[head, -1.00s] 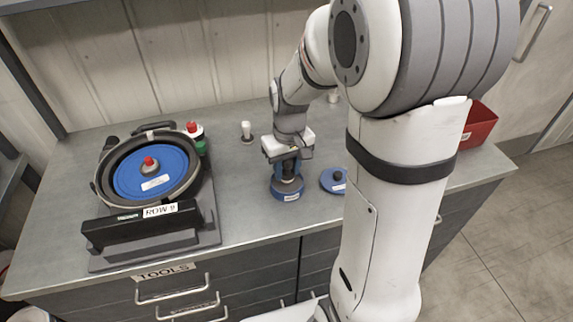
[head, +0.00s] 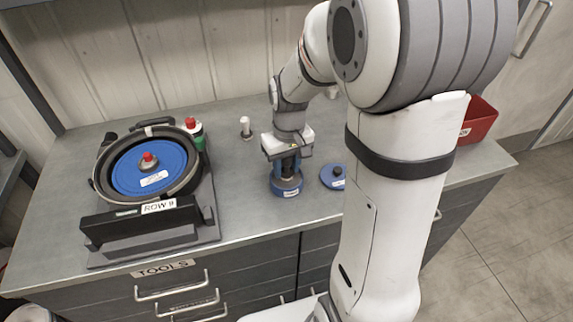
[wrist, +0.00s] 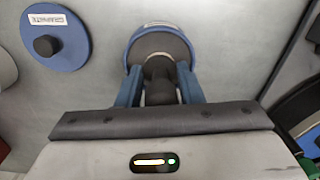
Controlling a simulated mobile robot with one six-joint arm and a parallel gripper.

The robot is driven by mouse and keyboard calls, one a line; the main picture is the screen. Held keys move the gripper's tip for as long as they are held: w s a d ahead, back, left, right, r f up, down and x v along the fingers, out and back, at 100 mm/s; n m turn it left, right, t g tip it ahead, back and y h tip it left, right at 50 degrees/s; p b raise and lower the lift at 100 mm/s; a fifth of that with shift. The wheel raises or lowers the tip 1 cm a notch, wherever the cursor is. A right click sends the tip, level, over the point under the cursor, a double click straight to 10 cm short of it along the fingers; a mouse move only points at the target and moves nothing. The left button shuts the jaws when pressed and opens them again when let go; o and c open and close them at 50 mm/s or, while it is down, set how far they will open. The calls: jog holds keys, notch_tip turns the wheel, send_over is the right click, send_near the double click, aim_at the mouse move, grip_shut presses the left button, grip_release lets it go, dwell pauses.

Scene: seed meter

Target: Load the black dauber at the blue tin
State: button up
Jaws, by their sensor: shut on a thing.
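The blue tin (head: 287,188) stands open on the bench in the head view, right of the seed meter; in the wrist view its blue rim (wrist: 132,38) circles a dark grey inside. My gripper (head: 286,168) is directly above the tin, pointing down. In the wrist view its blue fingers (wrist: 159,88) are shut on the black dauber (wrist: 158,72), one on each side. The dauber is upright, its lower end at or inside the tin's mouth. I cannot tell how deep it reaches. The blue lid (head: 332,177) with a black knob lies just right of the tin; its label in the wrist view (wrist: 70,48) reads GRAPHITE.
The seed meter (head: 120,207) with a blue disc and red knob stands at the left. A green-and-white bottle with a red cap (head: 195,130) and a small white-topped item (head: 246,128) stand behind. A red bin (head: 478,122) is at the right. The bench front is clear.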

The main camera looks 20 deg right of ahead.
jog(key=shift+f+b, duration=0.3)
jog(key=shift+f, duration=0.2)
dwell(1.1)
jog(key=shift+r+p, duration=2.65)
jog(key=shift+r, duration=0.95)
jog(key=shift+f, duration=0.15)
